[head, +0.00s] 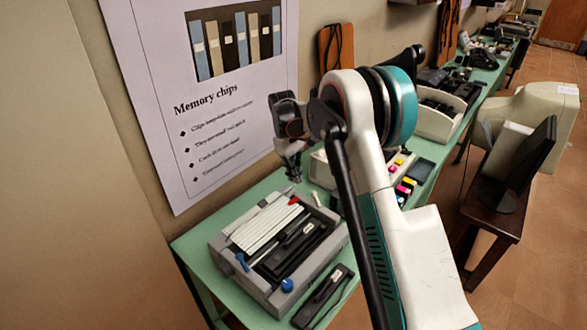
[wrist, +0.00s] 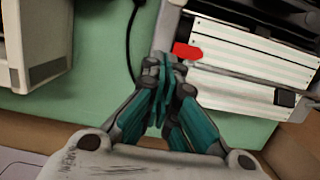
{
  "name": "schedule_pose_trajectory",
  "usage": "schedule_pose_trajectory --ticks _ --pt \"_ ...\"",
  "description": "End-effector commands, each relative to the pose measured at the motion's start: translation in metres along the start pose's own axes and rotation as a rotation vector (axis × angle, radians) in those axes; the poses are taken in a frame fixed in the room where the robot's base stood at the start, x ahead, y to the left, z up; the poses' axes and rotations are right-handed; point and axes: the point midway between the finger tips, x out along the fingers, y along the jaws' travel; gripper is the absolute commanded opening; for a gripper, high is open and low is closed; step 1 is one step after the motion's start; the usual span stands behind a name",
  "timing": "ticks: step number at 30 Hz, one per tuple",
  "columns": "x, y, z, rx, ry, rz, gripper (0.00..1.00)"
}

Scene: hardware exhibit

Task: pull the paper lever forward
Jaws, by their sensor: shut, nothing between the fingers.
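A grey printer (head: 262,282) with a striped white paper bed (head: 262,224) stands on the green table. A small red lever tip (head: 293,200) is at its back right corner. The same red lever tip (wrist: 187,51) shows in the wrist view, just right of my fingertips. A blue lever (head: 241,262) and a blue knob (head: 287,285) are at the printer's front; no label shows which is the paper lever. My gripper (head: 292,176) is shut and empty above the table behind that corner. In the wrist view my gripper (wrist: 165,68) points beside the red tip; contact is unclear.
A beige device (wrist: 38,45) stands left of my gripper in the wrist view, with a black cable (wrist: 132,45) between. The wall with a Memory chips poster (head: 215,110) is close behind. A black part (head: 324,297) lies in front of the printer.

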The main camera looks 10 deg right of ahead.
Motion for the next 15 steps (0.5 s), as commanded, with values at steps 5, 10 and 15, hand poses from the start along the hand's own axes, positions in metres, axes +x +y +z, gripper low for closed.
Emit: schedule_pose_trajectory --ticks 5,10,15 --pt "0.039 0.000 -0.001 0.000 0.000 0.000 0.00" --pt "0.035 0.000 0.019 0.001 0.000 0.000 0.00" --pt "0.030 0.000 0.033 0.000 0.000 0.000 0.00"
